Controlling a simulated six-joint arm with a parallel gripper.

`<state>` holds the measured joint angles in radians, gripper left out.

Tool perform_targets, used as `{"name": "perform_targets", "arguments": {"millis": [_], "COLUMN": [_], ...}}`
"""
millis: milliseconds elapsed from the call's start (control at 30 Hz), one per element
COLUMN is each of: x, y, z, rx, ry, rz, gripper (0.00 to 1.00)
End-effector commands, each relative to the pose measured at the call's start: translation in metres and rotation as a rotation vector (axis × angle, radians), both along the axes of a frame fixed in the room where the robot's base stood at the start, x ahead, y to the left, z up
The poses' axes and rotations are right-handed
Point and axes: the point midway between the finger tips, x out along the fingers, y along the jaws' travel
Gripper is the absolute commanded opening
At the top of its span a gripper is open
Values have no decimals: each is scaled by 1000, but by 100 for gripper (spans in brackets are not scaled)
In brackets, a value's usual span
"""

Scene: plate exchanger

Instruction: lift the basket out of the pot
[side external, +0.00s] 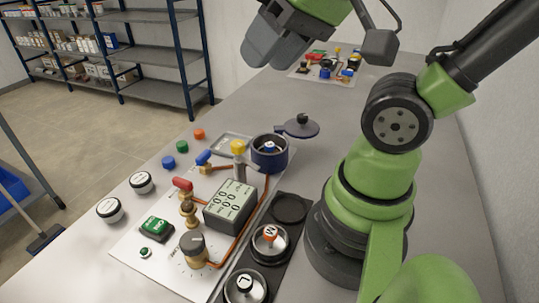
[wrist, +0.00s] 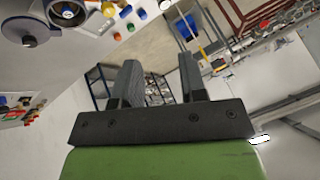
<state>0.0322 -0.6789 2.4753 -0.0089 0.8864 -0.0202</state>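A dark blue pot (side external: 256,158) stands on the white board, open at the top. Inside it is a basket whose blue-and-white knob (side external: 270,147) shows; the rest of the basket is mostly hidden by the pot wall. A dark lid (side external: 301,130) with a black knob lies beside the pot to its upper right. My gripper (side external: 268,52) is high above the table, well away from the pot. In the wrist view my gripper (wrist: 159,70) has its two fingers apart with nothing between them. The pot (wrist: 66,12) shows there at the upper left edge, near the lid (wrist: 28,30).
Valves with red (side external: 182,184), blue (side external: 203,157) and yellow (side external: 238,147) handles stand near the pot. A display box (side external: 230,205) and a dark rack (side external: 291,208) with round weights are nearer. Colored caps lie left. More parts lie at the table's far end.

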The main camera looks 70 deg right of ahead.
Motion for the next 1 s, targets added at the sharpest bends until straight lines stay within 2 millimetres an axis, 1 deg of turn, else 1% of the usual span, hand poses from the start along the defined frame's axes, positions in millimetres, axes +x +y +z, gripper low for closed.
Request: {"name": "perform_targets", "arguments": {"millis": [167,233,367,433,500,600,700,833,967,1000], "x": [36,51,71,79,82,83,80,78,76,76], "y": [-32,-49,-85,-105,-124,-146,-161,-170,-172,-171], "z": [-19,-31,-62,-82,-103,-131,-153,-169,-186,-192], "rx": [-79,-109,-144,-154,-157,-153,-143,-136,-132,-132], "ry": [137,201,323,385,445,515,564,594,604,606], "rz": [-46,-58,-69,-69,-65,-54,-43,-33,-29,-28], "gripper": [39,39,39,39,39,39,39,39,39,39]}}
